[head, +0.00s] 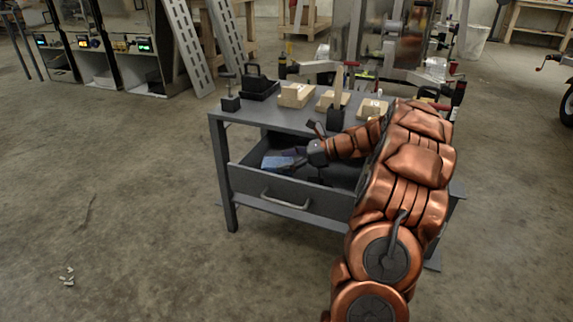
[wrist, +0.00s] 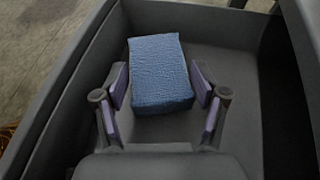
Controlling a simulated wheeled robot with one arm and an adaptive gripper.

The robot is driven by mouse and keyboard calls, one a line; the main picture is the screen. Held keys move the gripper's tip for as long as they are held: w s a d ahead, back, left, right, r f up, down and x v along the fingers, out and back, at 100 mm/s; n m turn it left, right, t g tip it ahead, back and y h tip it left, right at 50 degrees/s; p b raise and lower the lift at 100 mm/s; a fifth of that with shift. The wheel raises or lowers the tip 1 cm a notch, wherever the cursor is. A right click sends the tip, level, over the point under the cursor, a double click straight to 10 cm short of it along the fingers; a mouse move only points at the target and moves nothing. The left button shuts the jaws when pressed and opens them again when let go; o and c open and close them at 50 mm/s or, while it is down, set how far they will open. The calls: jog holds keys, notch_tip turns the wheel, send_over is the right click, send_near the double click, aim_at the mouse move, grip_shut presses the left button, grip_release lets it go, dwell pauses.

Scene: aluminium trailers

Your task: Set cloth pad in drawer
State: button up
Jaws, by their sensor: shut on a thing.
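The cloth pad (wrist: 160,72) is a blue, textured block. In the head view the blue pad (head: 277,162) shows at the left part of the drawer (head: 270,190), with my gripper (head: 290,158) reaching in from the right. My arm hides the drawer's right end.
The drawer belongs to a grey table (head: 225,116). Its top carries wooden blocks (head: 296,95), a black holder (head: 260,84) and upright tools. The drawer's front wall and handle (head: 286,203) stand out toward me.

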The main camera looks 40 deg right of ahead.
jog(key=shift+f+p, duration=0.55)
jog(key=o, duration=1.7)
jog(key=shift+r, duration=0.15)
jog(key=shift+r+b, duration=0.25)
jog(key=shift+b, duration=0.3)
jog(key=p+v, duration=0.4)
jog(key=v, duration=0.8)
jog(key=shift+r, duration=0.25)
